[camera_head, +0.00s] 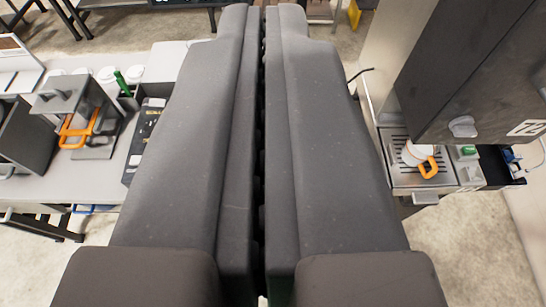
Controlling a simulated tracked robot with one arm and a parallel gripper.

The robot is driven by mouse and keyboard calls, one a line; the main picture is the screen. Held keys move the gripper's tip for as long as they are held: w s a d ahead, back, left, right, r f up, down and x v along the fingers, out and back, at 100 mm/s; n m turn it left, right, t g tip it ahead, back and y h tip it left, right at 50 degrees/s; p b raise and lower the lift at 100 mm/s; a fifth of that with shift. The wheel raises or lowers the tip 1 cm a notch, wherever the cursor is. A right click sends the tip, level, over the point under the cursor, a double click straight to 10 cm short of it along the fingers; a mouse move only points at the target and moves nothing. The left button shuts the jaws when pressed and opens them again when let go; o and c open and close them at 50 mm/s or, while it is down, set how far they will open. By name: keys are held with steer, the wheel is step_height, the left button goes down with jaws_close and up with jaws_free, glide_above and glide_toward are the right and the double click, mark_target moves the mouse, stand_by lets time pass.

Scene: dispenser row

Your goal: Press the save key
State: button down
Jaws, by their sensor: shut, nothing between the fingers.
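My gripper (263,14) fills the middle of the view, pointing away from the camera. Its two long dark grey fingers are closed together with only a thin dark seam between them, and nothing is held. No key marked save can be made out. A black panel (143,143) with small yellow markings lies on the light counter just left of the gripper. Its right part is hidden behind the left finger, and its markings are too small to read.
The light counter (40,180) at left holds a dark grey press-like device (75,97) with an orange handle (76,130) and a green-topped item (123,84). At right stands a dark dispenser (480,75) above a metal drip tray (400,172) bearing a white cup (417,153) with an orange handle.

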steer(key=w+d+f+n+g+h+p, duration=0.1)
steer(key=w+d+f+g+h+p, duration=0.2)
steer(key=w+f, duration=1.25)
steer(key=w+a+f+n+g+p, duration=0.1)
steer(key=w+f, duration=0.3)
steer(key=f, duration=0.7)
steer(key=w+a+f+n+g+p, duration=0.1)
steer(key=w+f+n+g+p, duration=0.1)
steer(key=f, duration=1)
steer(key=shift+w+a+f+n+g+p, duration=0.25)
steer(key=shift+w+n, duration=0.45)
steer(key=shift+w, duration=0.35)
steer(key=shift+d, duration=0.1)
step_height(320, 180, down, 9)
steer(key=b, duration=0.7)
steer(key=shift+r, duration=0.15)
steer(key=shift+f+b, duration=0.35)
